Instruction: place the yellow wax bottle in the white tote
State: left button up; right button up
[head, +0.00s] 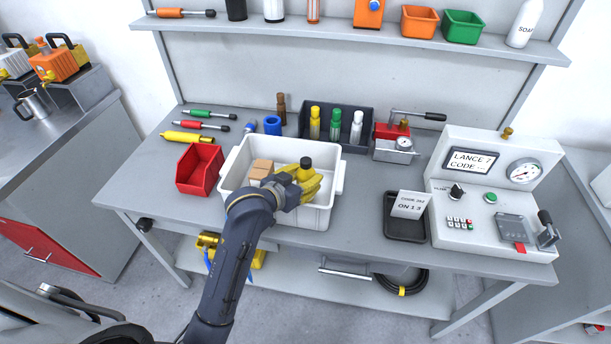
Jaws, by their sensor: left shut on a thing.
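The white tote (233,165) stands on the workbench, left of the middle. My left gripper (303,184) is over the right part of the tote and is shut on the yellow wax bottle (308,175). The bottle's black cap points up. The gripper and wrist hide part of the bottle, and I cannot tell whether its base touches the tote floor. A brown cardboard box (262,168) sits inside the tote, left of the bottle. My right gripper is not in view.
A red bin (200,168) stands close to the tote's left side. A dark caddy (361,117) with several small bottles is behind it. A black tray (405,228) with a card and a white test console (490,195) are on the right. Bench space between tote and tray is clear.

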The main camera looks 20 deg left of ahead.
pick_arm(q)
jog(key=shift+f, duration=0.35)
jog(key=o, duration=1.4)
jog(key=shift+o, duration=0.2)
